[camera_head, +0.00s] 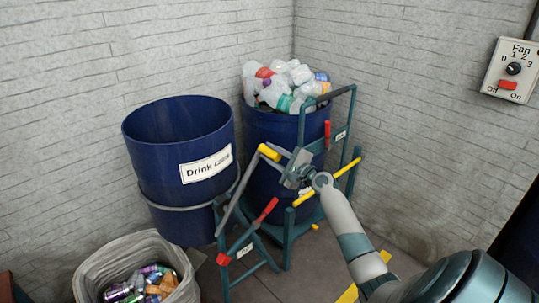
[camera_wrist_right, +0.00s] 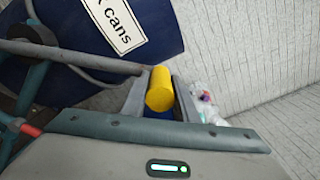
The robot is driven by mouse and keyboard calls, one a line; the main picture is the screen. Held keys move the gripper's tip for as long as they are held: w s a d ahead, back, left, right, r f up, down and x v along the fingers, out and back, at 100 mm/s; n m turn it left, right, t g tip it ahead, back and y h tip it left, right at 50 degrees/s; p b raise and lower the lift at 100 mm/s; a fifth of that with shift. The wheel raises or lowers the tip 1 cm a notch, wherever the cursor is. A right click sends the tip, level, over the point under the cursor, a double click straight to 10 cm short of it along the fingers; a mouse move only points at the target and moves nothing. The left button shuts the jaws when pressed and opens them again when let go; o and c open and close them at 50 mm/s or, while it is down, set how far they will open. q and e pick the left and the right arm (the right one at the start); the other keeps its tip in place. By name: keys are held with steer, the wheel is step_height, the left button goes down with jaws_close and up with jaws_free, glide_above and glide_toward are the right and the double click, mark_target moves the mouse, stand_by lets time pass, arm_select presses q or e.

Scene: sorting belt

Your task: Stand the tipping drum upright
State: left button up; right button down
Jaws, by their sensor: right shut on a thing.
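The blue drum labelled "Drink cans" (camera_head: 200,172) hangs in a teal frame (camera_head: 240,262) at the left in the head view. Its mouth faces up and its label slants; whether it leans slightly I cannot tell. No contents show in the visible part of its inside. A grey bar with a yellow grip (camera_head: 268,152) rises from its side. My right gripper (camera_head: 279,159) is shut on this yellow grip, which also shows between the jaws in the right wrist view (camera_wrist_right: 160,90). My left gripper is not in view.
A second blue drum (camera_head: 262,125), full of plastic bottles (camera_head: 285,85), stands behind in its own teal frame with a yellow-gripped bar (camera_head: 327,182). A grey bin (camera_head: 95,272) with cans stands front left. Brick walls close the corner. A fan switch (camera_head: 512,69) is on the right wall.

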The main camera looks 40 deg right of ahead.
steer(key=shift+d+r, duration=0.1)
steer(key=shift+d, duration=0.1)
steer(key=c, duration=1.8)
jaws_free()
steer(key=o, duration=0.4)
steer(key=shift+d+f, duration=0.1)
steer(key=shift+f, duration=0.15)
steer(key=shift+s, duration=0.15)
steer(key=shift+s, duration=0.6)
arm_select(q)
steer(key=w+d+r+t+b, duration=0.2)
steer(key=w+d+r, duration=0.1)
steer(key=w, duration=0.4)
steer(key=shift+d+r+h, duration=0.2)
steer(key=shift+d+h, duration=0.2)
arm_select(e)
steer(key=s, duration=1.6)
steer(key=shift+d, duration=0.25)
